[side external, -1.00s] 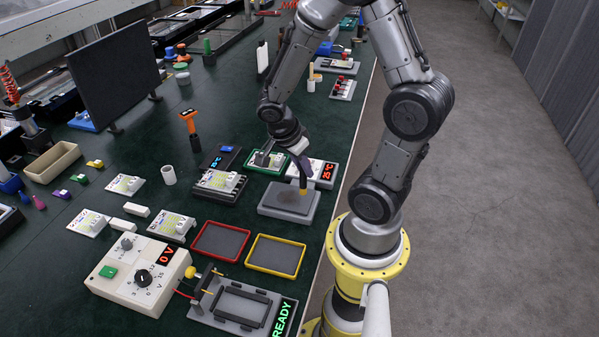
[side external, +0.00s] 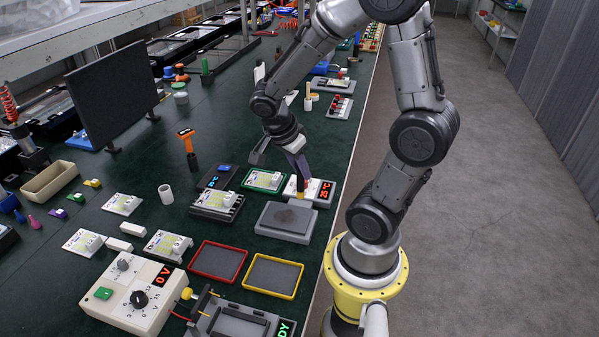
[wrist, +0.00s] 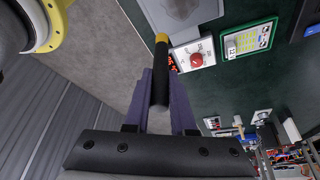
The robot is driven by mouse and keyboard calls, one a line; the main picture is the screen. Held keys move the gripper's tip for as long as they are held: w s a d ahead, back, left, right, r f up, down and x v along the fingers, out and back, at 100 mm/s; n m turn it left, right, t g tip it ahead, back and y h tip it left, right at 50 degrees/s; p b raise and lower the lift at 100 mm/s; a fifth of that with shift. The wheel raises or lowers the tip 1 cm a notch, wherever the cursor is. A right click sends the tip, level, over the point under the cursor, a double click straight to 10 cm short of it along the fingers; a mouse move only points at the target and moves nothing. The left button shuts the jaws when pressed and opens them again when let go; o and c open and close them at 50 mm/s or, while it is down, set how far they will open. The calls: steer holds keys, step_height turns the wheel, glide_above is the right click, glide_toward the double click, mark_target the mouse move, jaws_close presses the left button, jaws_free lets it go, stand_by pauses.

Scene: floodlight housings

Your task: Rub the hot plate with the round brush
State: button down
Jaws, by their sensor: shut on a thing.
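My gripper (side external: 298,170) is shut on the round brush, which has a black handle (wrist: 160,85) and a yellow end (side external: 300,194). In the wrist view the handle lies between my purple fingers, with the yellow end (wrist: 162,38) beyond them. The hot plate (side external: 287,224) is a grey slab with a dark smudge on its top. Its corner also shows in the wrist view (wrist: 185,12). The yellow end appears by the far edge of the slab, in front of the white control box (side external: 320,188) with a red display. I cannot tell whether it touches anything.
A green-framed board (side external: 264,180) and a black-based board (side external: 217,202) stand left of the plate. Red (side external: 218,262) and yellow (side external: 272,276) trays lie in front. A voltage supply (side external: 130,290) stands front left. The bench edge is close on the right.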

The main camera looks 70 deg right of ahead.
mark_target(298, 189)
stand_by(0.4)
steer(key=shift+f, duration=3)
steer(key=shift+w+f, duration=0.2)
steer(key=shift+f, duration=0.3)
steer(key=shift+w+f, duration=0.2)
steer(key=shift+f, duration=0.3)
steer(key=shift+w, duration=3.3)
steer(key=shift+s, duration=3.7)
steer(key=shift+r, duration=4)
